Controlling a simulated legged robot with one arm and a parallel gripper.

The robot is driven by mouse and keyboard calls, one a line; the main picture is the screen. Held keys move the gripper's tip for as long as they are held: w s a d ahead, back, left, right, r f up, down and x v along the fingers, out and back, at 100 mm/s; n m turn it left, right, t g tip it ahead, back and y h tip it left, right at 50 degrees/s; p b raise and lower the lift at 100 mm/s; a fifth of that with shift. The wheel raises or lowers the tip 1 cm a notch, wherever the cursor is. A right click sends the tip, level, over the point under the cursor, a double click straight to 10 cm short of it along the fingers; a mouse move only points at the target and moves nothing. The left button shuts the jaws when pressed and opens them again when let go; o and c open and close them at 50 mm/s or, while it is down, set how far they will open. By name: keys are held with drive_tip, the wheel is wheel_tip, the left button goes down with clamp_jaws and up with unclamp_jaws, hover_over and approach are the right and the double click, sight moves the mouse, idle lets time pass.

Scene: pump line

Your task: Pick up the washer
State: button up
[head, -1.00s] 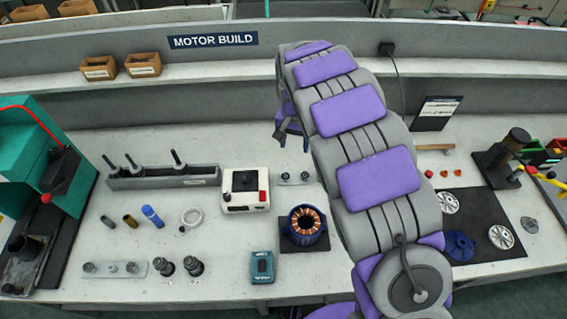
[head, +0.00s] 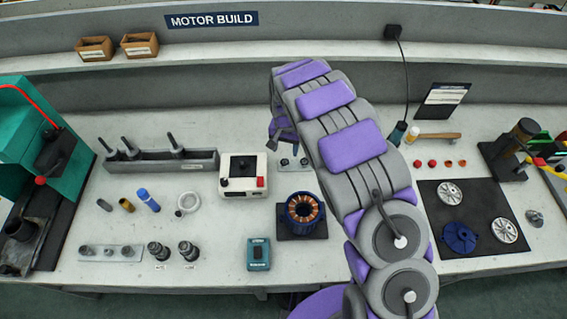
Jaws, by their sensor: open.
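I cannot clearly make out a washer in the head view. Small red and orange round parts (head: 448,163) lie at the right of the bench, too small to identify. A pale ring (head: 187,204) lies at the left, and it may be a coil. My gripper (head: 281,143) is at the end of my raised arm, open, right of the white box and above the small plate with pegs (head: 290,163). Its fingers are small and partly hidden by my arm, and I see nothing held in them.
A white box (head: 241,187) and a copper-wound stator (head: 303,211) stand near my arm. A grey rack with rods (head: 160,160) stands behind left. A dark mat (head: 430,200) holds discs at right. A teal press (head: 38,150) stands far left.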

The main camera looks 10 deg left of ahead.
sight(284, 161)
drive_tip(key=shift+d+f, duration=0.3)
drive_tip(key=shift+f, duration=0.2)
drive_tip(key=f, duration=0.2)
drive_tip(key=a+f+b, duration=0.1)
drive_tip(key=f, duration=0.2)
drive_tip(key=shift+s+a+f+b, duration=0.1)
drive_tip(key=shift+s+a+b, duration=0.1)
drive_tip(key=shift+b, duration=0.1)
drive_tip(key=shift+d, duration=0.55)
drive_tip(key=shift+a+f, duration=0.15)
drive_tip(key=shift+a, duration=0.3)
drive_tip(key=shift+d, duration=0.15)
drive_tip(key=shift+d, duration=0.15)
drive_tip(key=shift+c, duration=1.3)
drive_tip(key=c, duration=0.7)
drive_tip(key=shift+o, duration=0.2)
